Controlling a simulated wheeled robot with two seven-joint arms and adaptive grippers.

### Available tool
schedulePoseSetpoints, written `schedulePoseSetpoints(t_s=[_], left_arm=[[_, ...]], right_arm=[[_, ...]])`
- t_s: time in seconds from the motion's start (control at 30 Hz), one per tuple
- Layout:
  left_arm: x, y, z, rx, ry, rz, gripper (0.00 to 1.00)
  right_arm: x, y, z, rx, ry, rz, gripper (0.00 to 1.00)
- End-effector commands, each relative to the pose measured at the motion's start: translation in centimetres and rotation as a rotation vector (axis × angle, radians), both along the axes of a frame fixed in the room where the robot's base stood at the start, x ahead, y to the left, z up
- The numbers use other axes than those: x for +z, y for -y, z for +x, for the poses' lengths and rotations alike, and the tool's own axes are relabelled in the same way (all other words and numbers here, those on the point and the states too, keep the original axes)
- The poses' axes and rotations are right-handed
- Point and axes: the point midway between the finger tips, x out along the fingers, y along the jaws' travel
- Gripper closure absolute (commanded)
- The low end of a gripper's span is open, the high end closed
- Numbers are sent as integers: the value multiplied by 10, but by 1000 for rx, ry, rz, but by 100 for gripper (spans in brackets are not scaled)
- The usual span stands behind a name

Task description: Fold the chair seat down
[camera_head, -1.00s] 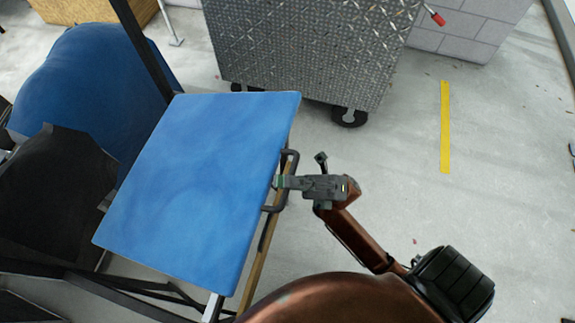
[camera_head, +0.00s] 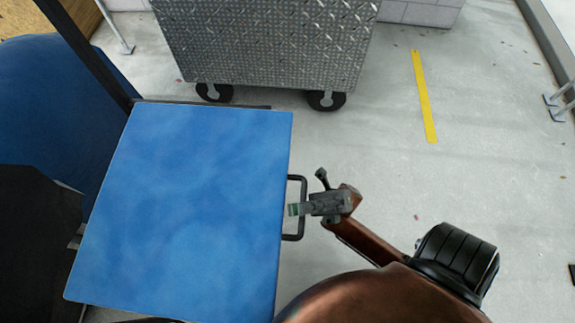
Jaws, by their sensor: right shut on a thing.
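The blue chair seat (camera_head: 190,200) fills the left middle of the head view. Its broad top face looks up at me and appears close to level. A black U-shaped handle (camera_head: 301,188) sticks out from the seat's right edge. My right gripper (camera_head: 296,209) reaches in from the right and is shut on this handle, at about its middle. The fingertips partly cover the handle there. The seat's underside and hinge are hidden. My left gripper is not in view.
A dark upright post (camera_head: 88,55) stands at the seat's far left corner. A blue rounded object (camera_head: 40,110) and a black one (camera_head: 35,235) lie left of the seat. A wheeled diamond-plate metal cart (camera_head: 265,45) stands behind. The floor at right is clear around a yellow strip (camera_head: 423,95).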

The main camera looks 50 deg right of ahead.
Motion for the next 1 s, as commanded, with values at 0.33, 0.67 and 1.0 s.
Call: schedulePoseSetpoints(t_s=[0.33, 0.67, 1.0], left_arm=[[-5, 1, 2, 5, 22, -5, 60], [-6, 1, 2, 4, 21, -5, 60], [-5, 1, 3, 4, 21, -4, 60]], right_arm=[[-13, 4, -3, -12, -10, -11, 100], [-14, 3, -3, -9, -10, -11, 83], [-10, 3, -2, -8, -4, -6, 83]])
